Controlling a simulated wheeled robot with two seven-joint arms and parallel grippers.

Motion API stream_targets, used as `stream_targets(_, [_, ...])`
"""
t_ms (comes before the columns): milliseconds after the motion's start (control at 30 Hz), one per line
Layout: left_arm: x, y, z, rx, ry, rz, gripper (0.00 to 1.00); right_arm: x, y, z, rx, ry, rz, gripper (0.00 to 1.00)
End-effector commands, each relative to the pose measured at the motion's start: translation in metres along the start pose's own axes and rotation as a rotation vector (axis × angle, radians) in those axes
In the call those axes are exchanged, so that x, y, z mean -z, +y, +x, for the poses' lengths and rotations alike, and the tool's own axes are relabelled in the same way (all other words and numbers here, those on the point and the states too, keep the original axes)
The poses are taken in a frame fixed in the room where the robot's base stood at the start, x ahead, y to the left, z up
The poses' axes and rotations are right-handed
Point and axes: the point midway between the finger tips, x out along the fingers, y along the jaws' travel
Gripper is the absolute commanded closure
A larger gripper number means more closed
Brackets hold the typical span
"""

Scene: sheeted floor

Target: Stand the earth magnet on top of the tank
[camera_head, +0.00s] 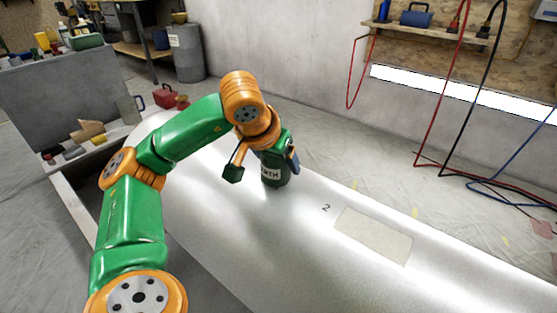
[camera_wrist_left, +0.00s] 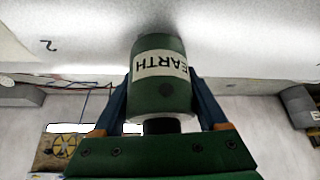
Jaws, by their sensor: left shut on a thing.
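The earth magnet (camera_head: 273,174) is a dark green cylinder with a pale label; in the left wrist view the magnet (camera_wrist_left: 163,90) shows the word EARTH. My left gripper (camera_head: 277,157) is shut on it, with one blue finger on each side in the left wrist view. The magnet is upright at the upper surface of the tank (camera_head: 290,235), a long, white, rounded body. Its base looks to be at or very close to the tank, and I cannot tell whether they touch. My right gripper is not in view.
A pale rectangular patch (camera_head: 374,236) lies on the tank beside a black "2". A grey cabinet (camera_head: 70,105) and a bench with small items stand at the left. Red, black and blue cables hang at the right. The tank's top to the right of the magnet is clear.

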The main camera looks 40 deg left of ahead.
Motion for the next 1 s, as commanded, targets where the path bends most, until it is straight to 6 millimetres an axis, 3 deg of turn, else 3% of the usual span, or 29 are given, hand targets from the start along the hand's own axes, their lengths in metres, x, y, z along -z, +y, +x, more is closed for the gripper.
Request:
stream_targets(67, [-0.001,0.0,0.0,0.001,-0.007,0.003,1.0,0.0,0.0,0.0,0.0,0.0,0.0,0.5])
stream_targets(100, [-0.002,0.0,0.001,0.002,-0.008,0.003,0.13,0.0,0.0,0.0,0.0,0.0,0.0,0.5])
stream_targets(167, [-0.001,0.0,0.001,0.001,-0.008,0.003,0.0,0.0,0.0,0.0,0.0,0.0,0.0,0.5])
stream_targets(467, [0.001,0.0,-0.007,0.0,-0.003,0.002,0.0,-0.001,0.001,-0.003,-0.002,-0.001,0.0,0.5])
stream_targets(800, [0.005,0.0,-0.09,0.0,0.0,0.003,0.0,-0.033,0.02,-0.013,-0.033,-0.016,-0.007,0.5])
stream_targets(1000, [0.003,0.0,-0.117,0.002,-0.003,0.002,0.0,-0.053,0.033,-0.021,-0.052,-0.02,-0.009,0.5])
